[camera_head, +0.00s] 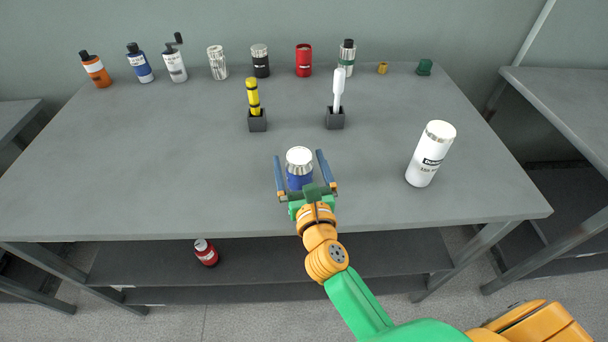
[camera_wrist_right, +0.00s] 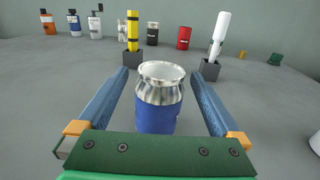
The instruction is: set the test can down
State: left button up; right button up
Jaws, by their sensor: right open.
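The test can (camera_head: 299,166) is a short blue can with a silver neck and a pale top. It stands upright on the grey table (camera_head: 180,160), near its front edge. My right gripper (camera_head: 299,158) is open, with one blue finger on each side of the can. In the right wrist view the can (camera_wrist_right: 158,100) stands between the fingers, with a gap showing on both sides. The can's lower front is hidden behind the green gripper body. My left gripper is not in view.
A yellow-and-black tool (camera_head: 253,95) and a white tool (camera_head: 338,92) stand in dark holders behind the can. A large white canister (camera_head: 430,153) stands to the right. Several bottles and cans line the back edge. A red can (camera_head: 206,253) is on the lower shelf. The table's left middle is clear.

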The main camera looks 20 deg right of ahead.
jog(key=s+a+b, duration=0.1)
jog(key=s+b, duration=0.2)
jog(key=s, duration=0.8)
jog(key=shift+a, duration=0.2)
jog(key=shift+s, duration=0.1)
